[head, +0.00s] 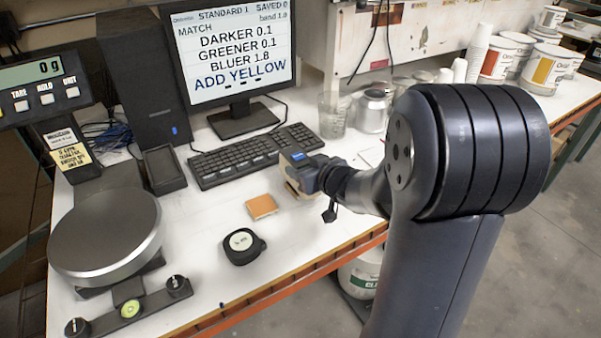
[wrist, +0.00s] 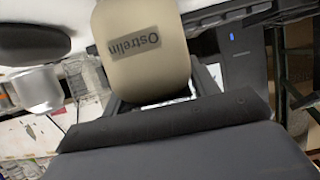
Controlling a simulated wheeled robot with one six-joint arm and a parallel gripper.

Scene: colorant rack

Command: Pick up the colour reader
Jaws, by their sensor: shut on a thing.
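The colour reader is a beige, rounded body with an "Ostrelin" label. In the wrist view the colour reader (wrist: 143,75) fills the upper middle, just beyond the dark jaw edge. In the head view my gripper (head: 297,181) is in front of the keyboard's right end, shut on the colour reader.
An orange-brown square block (head: 261,206) and a round black puck-like object (head: 241,246) lie to the left of my gripper. The keyboard (head: 257,153) and monitor (head: 233,62) stand behind. A scale (head: 106,232) is at left. A clear beaker (head: 332,116) and metal can (head: 372,111) stand behind.

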